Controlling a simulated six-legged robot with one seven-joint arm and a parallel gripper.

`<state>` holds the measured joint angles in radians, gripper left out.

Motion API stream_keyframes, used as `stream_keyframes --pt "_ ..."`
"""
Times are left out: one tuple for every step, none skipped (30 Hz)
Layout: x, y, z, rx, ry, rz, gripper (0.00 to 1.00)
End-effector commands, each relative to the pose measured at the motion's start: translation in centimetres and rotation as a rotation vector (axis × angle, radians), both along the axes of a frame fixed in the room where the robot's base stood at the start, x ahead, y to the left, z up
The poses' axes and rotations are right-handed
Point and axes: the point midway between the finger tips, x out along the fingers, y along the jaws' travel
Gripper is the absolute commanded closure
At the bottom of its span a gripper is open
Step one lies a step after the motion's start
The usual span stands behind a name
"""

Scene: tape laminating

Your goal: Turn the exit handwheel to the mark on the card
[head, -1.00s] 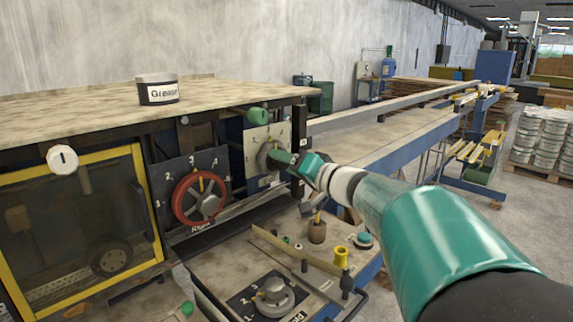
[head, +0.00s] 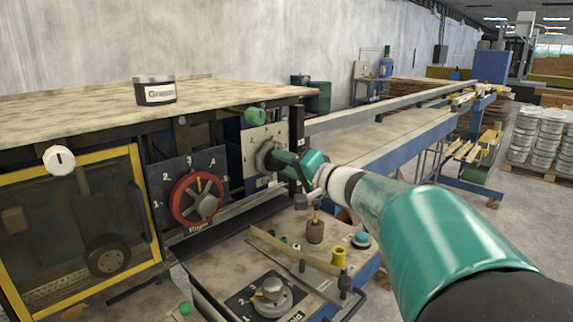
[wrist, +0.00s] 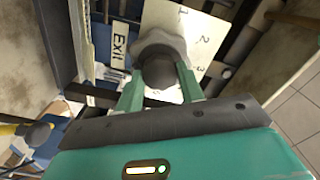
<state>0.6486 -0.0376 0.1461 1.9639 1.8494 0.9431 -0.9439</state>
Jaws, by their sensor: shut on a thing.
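The exit handwheel is a grey lobed knob (wrist: 160,50) in front of a pale card (wrist: 203,38) with the numbers 1, 2 and 3 in view. An "Exit" label (wrist: 119,45) is beside it in the wrist view. My gripper (wrist: 158,80) is shut on the handwheel, one green finger on each side of its dark round hub. In the head view my gripper (head: 285,160) meets the handwheel (head: 264,155) at the card (head: 252,139) on the machine's right end. The fingers and hub hide part of the card, and I cannot tell which number the handwheel points to.
A red handwheel (head: 190,213) on a dark numbered plate is left of the card. A green knob (head: 255,115) sticks out just above it. Below are a grey dial (head: 269,300) and a yellow spool (head: 339,256). A grease tin (head: 154,90) stands on the top.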

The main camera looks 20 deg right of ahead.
Motion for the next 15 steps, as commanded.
stream_keyframes --pt "0.03 0.05 0.02 0.033 0.014 0.000 0.85" --pt "0.03 0.03 0.01 0.056 0.023 0.000 0.85" --pt "0.04 0.08 0.02 0.087 0.035 0.001 0.85" --pt "0.04 0.08 0.02 0.109 0.044 0.001 0.85" --pt "0.04 0.04 0.01 0.130 0.053 0.000 0.85" --pt "0.04 0.02 0.01 0.159 0.065 0.000 0.85" --pt "0.04 0.04 0.01 0.179 0.073 0.000 0.85" --pt "0.05 0.06 0.01 0.199 0.081 0.000 0.85" --pt "0.04 0.04 0.01 0.224 0.092 0.000 0.85" --pt "0.03 0.00 0.00 0.242 0.099 -0.001 0.85" --pt "0.03 -0.01 0.01 0.257 0.105 -0.001 0.85" --pt "0.03 0.01 0.01 0.278 0.114 0.000 0.85" --pt "0.04 0.03 0.00 0.292 0.120 0.000 0.85" --pt "0.04 0.04 0.01 0.306 0.126 0.000 0.85" --pt "0.04 0.03 0.00 0.321 0.132 0.000 0.85"
